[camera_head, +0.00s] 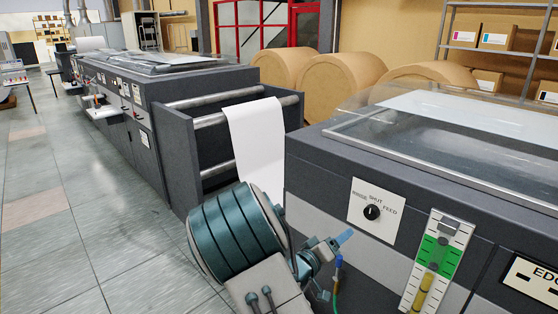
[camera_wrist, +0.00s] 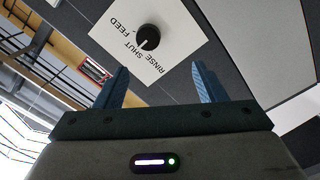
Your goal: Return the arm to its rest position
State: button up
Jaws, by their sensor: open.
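My gripper (camera_wrist: 160,82) is open, with its two blue fingers apart and nothing between them. In the head view one blue fingertip of my gripper (camera_head: 342,238) shows in front of the dark machine, below and left of the dial plate. My teal and grey arm is bent at the lower middle of that view. The black knob (camera_head: 372,212) sits on a white plate marked RINSE, SHUT and FEED. The knob also shows in the wrist view (camera_wrist: 148,37), beyond the fingertips and apart from them.
The machine's grey front (camera_head: 330,195) stands close to my arm. A green and yellow gauge (camera_head: 432,258) is to the right. A white paper web (camera_head: 258,135) hangs between rollers behind the arm. Large paper rolls (camera_head: 340,80) stand at the back. The tiled floor (camera_head: 80,210) at left is clear.

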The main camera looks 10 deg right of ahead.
jog(key=s+a+r+g+y, duration=0.1)
jog(key=s+a+r+y, duration=0.15)
jog(key=a+y, duration=0.35)
jog(key=s+a+r+g+y, duration=0.1)
jog(key=s+a+y, duration=0.25)
jog(key=y, duration=0.55)
jog(key=s+d+r+g, duration=0.1)
jog(key=s+r+g, duration=0.1)
jog(key=s, duration=0.8)
jog(key=s+d+r+g+h, duration=0.1)
jog(key=s+d+r+g, duration=0.1)
jog(key=s, duration=0.9)
jog(key=shift+r+g, duration=0.35)
jog(key=shift+g, duration=0.35)
jog(key=shift+c, duration=0.3)
